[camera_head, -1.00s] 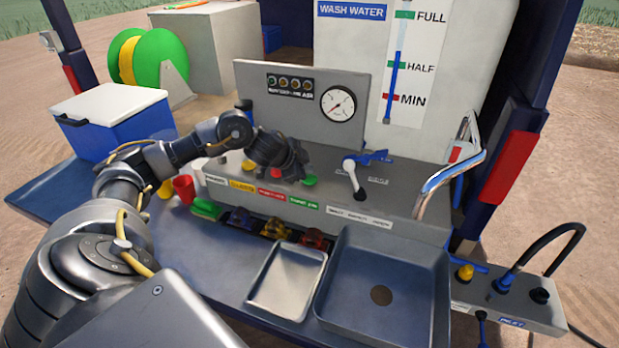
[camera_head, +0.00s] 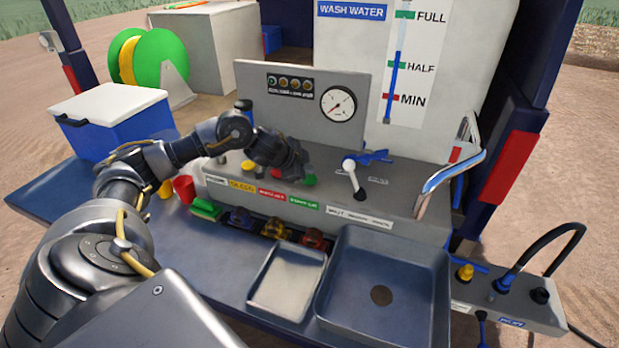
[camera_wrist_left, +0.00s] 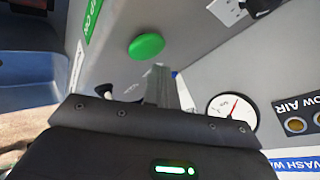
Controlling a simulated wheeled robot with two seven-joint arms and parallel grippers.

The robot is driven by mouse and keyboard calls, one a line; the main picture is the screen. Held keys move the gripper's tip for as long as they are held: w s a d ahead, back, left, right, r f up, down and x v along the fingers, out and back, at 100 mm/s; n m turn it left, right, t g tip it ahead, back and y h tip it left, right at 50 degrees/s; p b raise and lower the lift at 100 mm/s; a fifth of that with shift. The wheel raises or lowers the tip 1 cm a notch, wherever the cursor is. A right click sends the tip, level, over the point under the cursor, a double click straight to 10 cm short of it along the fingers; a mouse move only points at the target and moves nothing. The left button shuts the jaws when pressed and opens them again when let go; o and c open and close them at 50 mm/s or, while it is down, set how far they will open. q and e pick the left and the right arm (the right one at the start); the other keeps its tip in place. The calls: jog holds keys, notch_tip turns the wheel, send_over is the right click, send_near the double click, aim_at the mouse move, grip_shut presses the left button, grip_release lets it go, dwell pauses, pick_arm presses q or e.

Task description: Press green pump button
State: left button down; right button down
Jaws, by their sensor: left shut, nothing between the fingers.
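The green pump button (camera_head: 310,180) is a round cap on the sloped top of the grey control console, partly covered by my left gripper in the head view. It shows clearly in the left wrist view (camera_wrist_left: 147,46), standing out from the grey panel. My left gripper (camera_head: 299,170) is over the console just behind the button. In the left wrist view its fingers (camera_wrist_left: 160,78) are shut and empty, with the tips beside the button. Whether they touch it I cannot tell. My right gripper is not in view.
A red button (camera_head: 280,177) and a yellow button (camera_head: 248,166) are left of the green one. A white-handled valve (camera_head: 354,176) stands to the right. A gauge (camera_head: 338,104) is on the upright panel behind. A sink (camera_head: 345,296) lies in front.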

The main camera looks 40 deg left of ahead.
pick_arm(q)
jog(key=shift+f, duration=0.15)
jog(key=shift+f, duration=0.3)
jog(key=shift+f+b, duration=0.35)
jog(key=shift+f, duration=0.25)
dwell(0.9)
jog(key=shift+r+p, duration=1)
jog(key=shift+p, duration=0.15)
jog(key=shift+r, duration=0.1)
notch_tip(320, 180, up, 5)
jog(key=p, duration=0.5)
